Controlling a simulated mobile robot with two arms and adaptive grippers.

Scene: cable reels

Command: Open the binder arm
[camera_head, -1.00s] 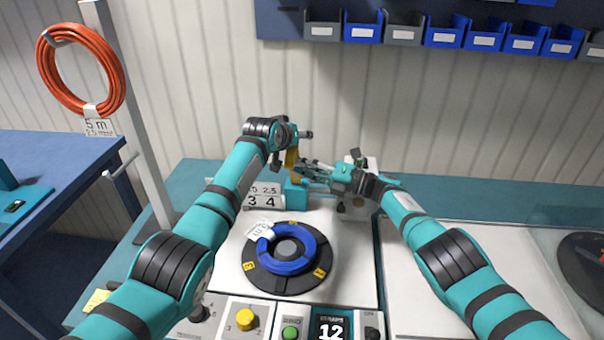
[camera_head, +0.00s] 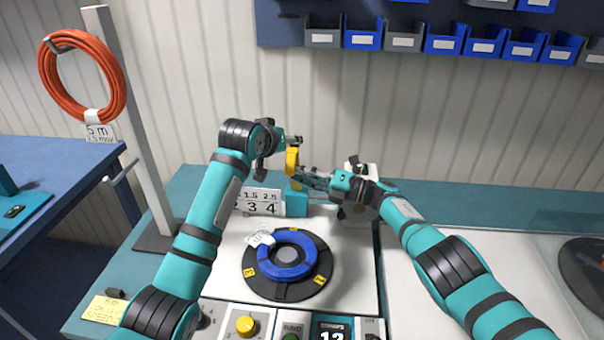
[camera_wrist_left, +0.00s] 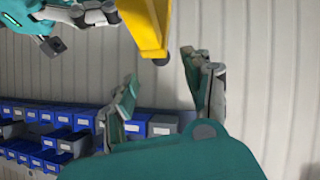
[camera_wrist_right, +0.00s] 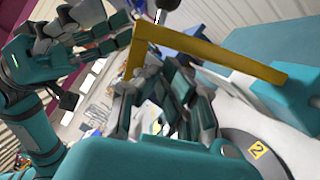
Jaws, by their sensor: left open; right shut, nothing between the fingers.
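The binder arm is a yellow bar (camera_head: 292,166) standing up from a teal block (camera_head: 297,202) behind the reel. Its bent shape shows in the right wrist view (camera_wrist_right: 225,62), and its end shows in the left wrist view (camera_wrist_left: 147,28). My left gripper (camera_head: 297,141) is open beside the bar's upper end; in the left wrist view its fingers (camera_wrist_left: 160,75) are apart with the bar just ahead of them. My right gripper (camera_head: 305,176) is shut and empty, close to the bar's right side. I cannot tell whether either touches it. A blue cable coil (camera_head: 287,272) lies on the black reel (camera_head: 262,291).
A white number sign (camera_head: 262,202) stands left of the block. A grey-white device (camera_head: 357,212) stands behind my right wrist. Controls with a yellow knob (camera_head: 246,325) line the front. An orange coil (camera_head: 60,78) hangs at left. The white surface (camera_head: 440,244) at right is mostly clear.

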